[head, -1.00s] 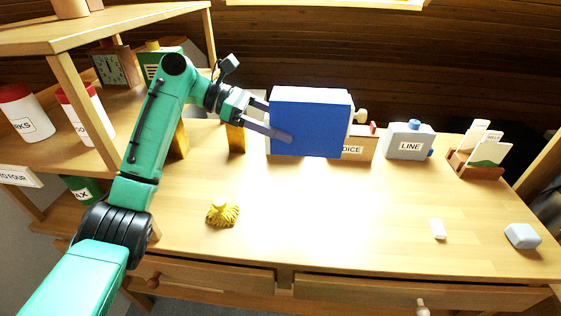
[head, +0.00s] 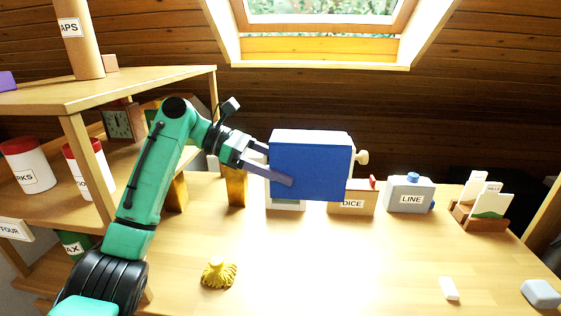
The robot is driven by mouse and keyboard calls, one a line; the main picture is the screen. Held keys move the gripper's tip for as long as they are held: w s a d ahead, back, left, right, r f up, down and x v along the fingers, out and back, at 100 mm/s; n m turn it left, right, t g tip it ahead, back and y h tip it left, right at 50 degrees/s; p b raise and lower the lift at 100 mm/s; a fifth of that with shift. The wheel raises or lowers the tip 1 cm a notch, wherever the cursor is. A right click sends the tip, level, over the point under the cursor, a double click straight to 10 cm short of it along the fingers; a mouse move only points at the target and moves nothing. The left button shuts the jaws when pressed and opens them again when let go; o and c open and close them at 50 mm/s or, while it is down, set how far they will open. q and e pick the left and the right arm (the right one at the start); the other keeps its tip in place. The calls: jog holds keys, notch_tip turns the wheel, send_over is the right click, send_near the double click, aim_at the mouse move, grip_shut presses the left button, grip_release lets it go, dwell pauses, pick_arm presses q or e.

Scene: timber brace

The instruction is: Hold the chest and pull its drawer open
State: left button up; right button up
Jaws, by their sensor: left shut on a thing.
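The chest appears to be held above the desk, in front of a white object. My right gripper is not in view.
Behind and right of the chest stand a DICE box (head: 355,199), a LINE container (head: 410,194) and a card holder (head: 482,212). A yellow tassel-like thing (head: 219,272) and a white block (head: 449,289) lie in front. Shelves (head: 120,88) stand at left. The desk's middle is clear.

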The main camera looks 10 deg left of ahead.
aim_at(280, 190)
pick_arm(q)
jog(key=shift+f+b, duration=0.5)
jog(key=shift+f, duration=2.4)
jog(key=shift+f+b, duration=0.5)
jog(key=shift+f, duration=9.35)
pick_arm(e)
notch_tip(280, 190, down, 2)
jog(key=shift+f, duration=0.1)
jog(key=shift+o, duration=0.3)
